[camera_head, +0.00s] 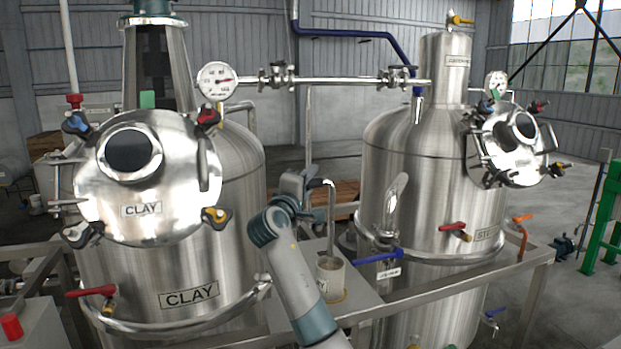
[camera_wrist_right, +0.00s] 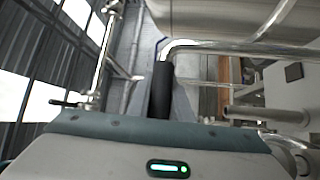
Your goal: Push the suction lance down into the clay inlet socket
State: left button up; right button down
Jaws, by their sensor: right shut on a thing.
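The suction lance (camera_head: 332,212) is a thin silver tube with a bent top. It stands about upright, and its lower end reaches the mouth of a pale cup-like holder (camera_head: 331,281) on the bench between the tanks. My right gripper (camera_head: 301,188) is shut on the lance near its bent top. In the right wrist view, the lance's dark grip (camera_wrist_right: 162,88) and the silver bend (camera_wrist_right: 215,46) show beyond the gripper. The fingertips are largely hidden. The clay tank (camera_head: 165,275) stands left of the arm. I cannot pick out its inlet socket for certain. My left gripper is out of view.
The clay tank's round lid (camera_head: 160,185) bulges close left of my right arm. A second steel tank (camera_head: 405,185) stands to the right, with a blue-handled valve (camera_head: 378,256) near the cup. A pipe (camera_head: 330,80) crosses above between the tanks. A metal frame rail (camera_head: 440,296) runs in front.

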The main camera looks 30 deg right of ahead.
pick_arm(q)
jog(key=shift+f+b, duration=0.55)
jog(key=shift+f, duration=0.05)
pick_arm(e)
jog(key=shift+f, duration=0.95)
jog(key=c, duration=1.5)
grip_release()
jog(key=shift+r, duration=0.1)
jog(key=shift+s+a, duration=0.1)
jog(key=shift+s+a+f, duration=0.1)
jog(key=shift+a+f, duration=0.1)
pick_arm(q)
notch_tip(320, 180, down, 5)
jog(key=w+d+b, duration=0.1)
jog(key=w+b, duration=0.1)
jog(key=b, duration=0.4)
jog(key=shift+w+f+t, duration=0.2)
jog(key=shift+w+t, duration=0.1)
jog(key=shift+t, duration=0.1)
pick_arm(e)
jog(key=shift+v, duration=8.35)
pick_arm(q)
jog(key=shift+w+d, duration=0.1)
